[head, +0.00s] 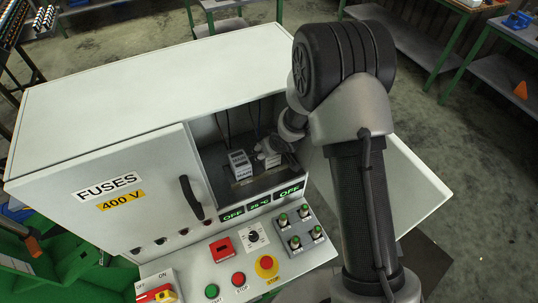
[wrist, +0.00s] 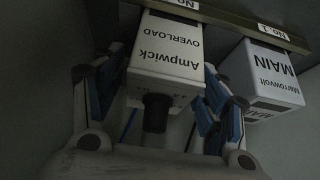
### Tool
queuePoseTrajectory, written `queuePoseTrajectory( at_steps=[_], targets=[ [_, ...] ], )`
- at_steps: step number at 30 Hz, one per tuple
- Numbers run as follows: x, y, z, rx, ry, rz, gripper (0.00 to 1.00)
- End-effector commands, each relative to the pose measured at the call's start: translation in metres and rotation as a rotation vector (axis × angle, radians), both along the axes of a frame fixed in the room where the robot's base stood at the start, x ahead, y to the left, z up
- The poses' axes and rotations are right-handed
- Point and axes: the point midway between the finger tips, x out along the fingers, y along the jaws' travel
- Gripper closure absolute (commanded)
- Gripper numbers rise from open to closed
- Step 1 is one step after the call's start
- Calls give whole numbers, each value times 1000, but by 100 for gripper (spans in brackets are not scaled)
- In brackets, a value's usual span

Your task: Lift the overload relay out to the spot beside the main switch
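The overload relay (wrist: 165,62), a pale box marked Ampwick OVERLOAD with a dark round knob, is at the rail in the wrist view, its text upside down. My gripper (wrist: 164,85) has one blue-padded finger on each side of it. Whether the pads touch it is too dark to tell. The main switch (wrist: 262,80), marked Marrowvolt MAIN, is on the rail to the right, under the No. 1 label. In the head view the main switch (head: 240,164) stands left of the relay (head: 264,152), which my gripper (head: 272,150) partly covers.
The rail (wrist: 225,22) carries number labels. The cabinet (head: 120,90) has a FUSES panel beside the opening, and its walls close in around my arm. An open door (head: 415,185) is on the right. Below is a control panel (head: 205,262) with buttons and switches.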

Motion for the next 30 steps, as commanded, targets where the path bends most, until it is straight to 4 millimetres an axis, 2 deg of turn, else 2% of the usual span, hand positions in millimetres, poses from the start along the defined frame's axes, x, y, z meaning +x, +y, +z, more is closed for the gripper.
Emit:
queuePoseTrajectory(
  at_steps=[2, 22, 30],
  targets=[
    [0, 0, 0, 0, 0, 0, 42],
    [0, 0, 0, 0, 0, 0, 86],
    [1, 0, 1, 1, -2, 0, 87]
  ],
)
